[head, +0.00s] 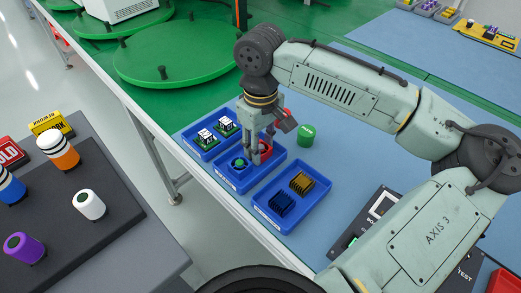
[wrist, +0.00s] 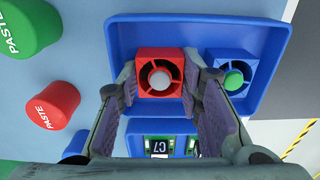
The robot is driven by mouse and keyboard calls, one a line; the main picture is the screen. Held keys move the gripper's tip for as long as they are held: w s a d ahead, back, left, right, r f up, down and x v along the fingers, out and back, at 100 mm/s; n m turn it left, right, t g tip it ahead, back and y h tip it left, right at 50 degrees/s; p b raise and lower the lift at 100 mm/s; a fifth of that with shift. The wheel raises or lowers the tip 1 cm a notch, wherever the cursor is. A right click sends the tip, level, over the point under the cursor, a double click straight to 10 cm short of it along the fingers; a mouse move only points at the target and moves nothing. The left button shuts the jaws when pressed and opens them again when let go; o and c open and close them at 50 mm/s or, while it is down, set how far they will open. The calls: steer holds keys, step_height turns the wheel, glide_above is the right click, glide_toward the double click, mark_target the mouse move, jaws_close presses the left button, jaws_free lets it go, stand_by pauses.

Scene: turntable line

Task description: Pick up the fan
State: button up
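A red square fan (wrist: 160,55) with a pale hub lies in a blue tray (wrist: 118,40). In the head view the red fan (head: 265,149) is partly hidden by my fingers. A blue fan with a green hub (wrist: 232,73) lies beside it in the same tray; it also shows in the head view (head: 240,164). My gripper (wrist: 161,80) points down into the tray, with one finger on each side of the red fan, close to its sides. It looks open, with no clear contact visible. In the head view my gripper (head: 258,155) is low over the tray.
Neighbouring blue trays hold white-topped green boards (head: 206,138) and heat sinks, one gold (head: 301,183) and one dark blue (head: 281,205). A green paste pot (head: 306,135) stands behind the fan tray. A red paste pot (wrist: 53,104) shows left in the wrist view.

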steer(key=c, duration=0.4)
steer(key=shift+r, duration=0.15)
steer(key=shift+c, duration=0.2)
